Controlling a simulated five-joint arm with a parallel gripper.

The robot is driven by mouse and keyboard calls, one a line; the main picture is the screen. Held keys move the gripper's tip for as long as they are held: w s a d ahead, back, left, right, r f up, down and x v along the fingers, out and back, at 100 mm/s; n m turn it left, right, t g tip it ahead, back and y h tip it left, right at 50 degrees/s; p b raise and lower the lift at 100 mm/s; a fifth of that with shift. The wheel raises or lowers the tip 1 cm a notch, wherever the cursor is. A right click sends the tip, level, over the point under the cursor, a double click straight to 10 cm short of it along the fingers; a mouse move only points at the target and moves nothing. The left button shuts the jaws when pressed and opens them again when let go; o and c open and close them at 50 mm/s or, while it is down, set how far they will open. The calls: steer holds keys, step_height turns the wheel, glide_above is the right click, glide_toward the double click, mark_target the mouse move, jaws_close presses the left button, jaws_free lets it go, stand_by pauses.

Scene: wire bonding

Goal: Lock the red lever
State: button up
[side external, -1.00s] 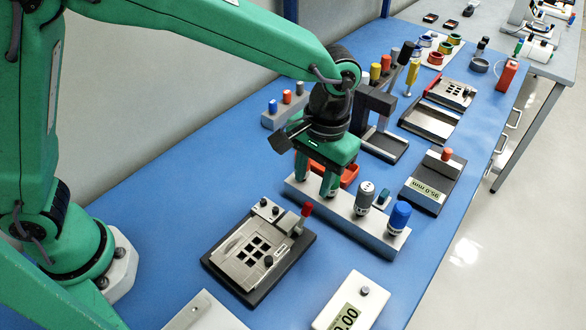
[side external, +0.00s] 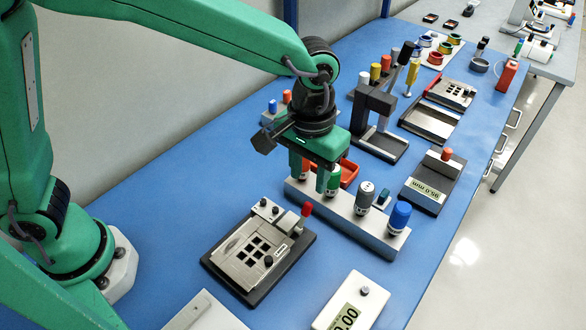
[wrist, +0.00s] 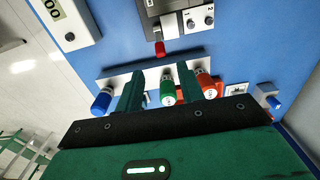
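The red lever (side external: 305,210) stands up at the back right corner of a grey plate fixture (side external: 226,259) on a dark base. In the wrist view the red lever (wrist: 160,48) lies just beyond the grey rail, at the near end of the fixture. My gripper (side external: 322,184) is above the left part of the grey rail (side external: 345,221), behind and right of the lever and apart from it. In the wrist view my gripper (wrist: 168,100) has its two fingers spread, with a green-capped tool showing between them. I see nothing held.
The rail holds several capped tools, among them a grey one (side external: 365,193) and a blue one (side external: 399,215). A white display box (side external: 350,299) stands in front. A dark stand (side external: 373,115) rises behind the gripper.

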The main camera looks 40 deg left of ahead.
mark_target(307, 205)
steer(key=shift+f, duration=0.15)
steer(key=shift+f, duration=3.75)
jaws_close()
